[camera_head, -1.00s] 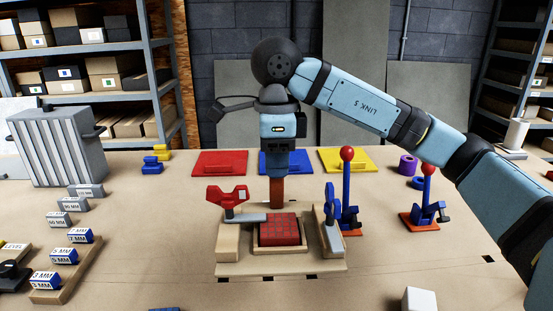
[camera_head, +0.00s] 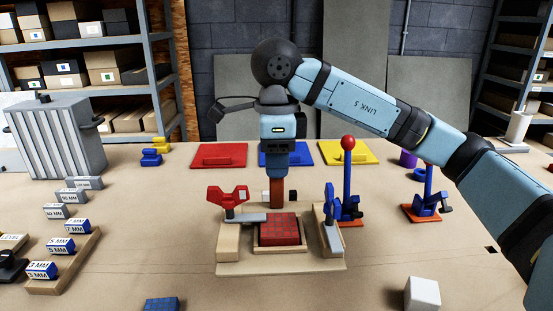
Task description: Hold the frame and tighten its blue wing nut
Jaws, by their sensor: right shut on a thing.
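The wooden frame (camera_head: 232,268) stands in the middle of the table with a red mosaic panel (camera_head: 278,229) in it. A red wing nut (camera_head: 228,197) is at its left side, and the blue wing nut (camera_head: 329,199) is upright at its right rail. My right gripper (camera_head: 277,181) points down behind the panel. It is shut on a reddish-brown upright piece (camera_head: 277,194) at the frame's back; the fingertips are hard to make out. The blue wing nut is to the right of this gripper and apart from it. My left gripper is out of view.
Two blue toggle clamps with red knobs, one close behind the blue wing nut (camera_head: 347,185) and one farther right (camera_head: 424,195), stand on orange bases. A white cube (camera_head: 422,294) and a blue tiled block (camera_head: 162,304) lie in front. Marked blocks line the left.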

